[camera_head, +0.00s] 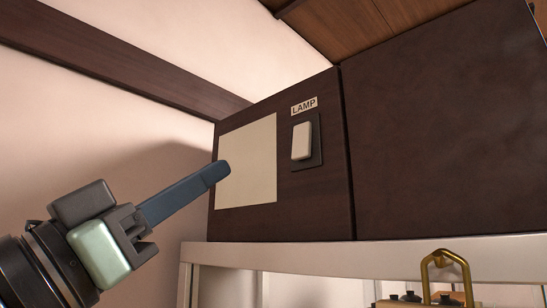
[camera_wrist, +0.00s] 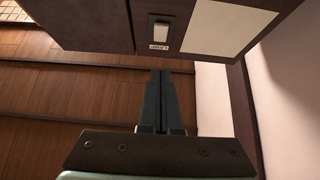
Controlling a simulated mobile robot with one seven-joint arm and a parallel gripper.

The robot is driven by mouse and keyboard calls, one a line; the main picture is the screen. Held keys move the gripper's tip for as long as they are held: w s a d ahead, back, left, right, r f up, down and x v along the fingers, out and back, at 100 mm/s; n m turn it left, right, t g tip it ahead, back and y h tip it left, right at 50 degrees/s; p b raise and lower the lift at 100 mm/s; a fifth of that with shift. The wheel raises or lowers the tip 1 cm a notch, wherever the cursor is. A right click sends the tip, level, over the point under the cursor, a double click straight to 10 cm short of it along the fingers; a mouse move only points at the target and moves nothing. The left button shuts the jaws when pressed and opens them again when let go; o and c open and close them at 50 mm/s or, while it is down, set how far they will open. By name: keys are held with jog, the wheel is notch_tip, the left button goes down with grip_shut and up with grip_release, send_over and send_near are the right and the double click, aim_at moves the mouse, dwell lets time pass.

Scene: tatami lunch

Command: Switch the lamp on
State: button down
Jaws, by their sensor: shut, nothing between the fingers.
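The lamp switch (camera_head: 302,140) is a white rocker on a dark plate, on the front of a dark wooden cabinet. A "LAMP" label (camera_head: 304,105) sits just above it. My gripper (camera_head: 222,172) is shut and empty, to the left of the switch and in front of the pale panel, apart from the switch in the picture. In the wrist view the switch (camera_wrist: 159,30) and its label (camera_wrist: 158,47) show upside down beyond the fingertips (camera_wrist: 160,73). I cannot tell how far the fingertips are from the cabinet face. The lamp itself is not identifiable.
A pale blank panel (camera_head: 247,162) is beside the switch on the cabinet (camera_head: 440,130). A white-framed case (camera_head: 375,257) stands below, with a brass loop handle (camera_head: 445,262) in front at lower right. A pale wall (camera_head: 120,130) with a dark beam is at left.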

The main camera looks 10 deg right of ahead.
aim_at(299, 145)
jog(key=p+x, duration=0.2)
jog(key=x, duration=0.2)
jog(key=d+f+p+x, duration=0.1)
jog(key=p+x, duration=0.2)
jog(key=x, duration=0.1)
jog(key=w+f+p+x, duration=0.1)
jog(key=p+x, duration=0.2)
jog(key=x, duration=0.1)
jog(key=shift+w+d, duration=0.2)
jog(key=shift+d, duration=0.3)
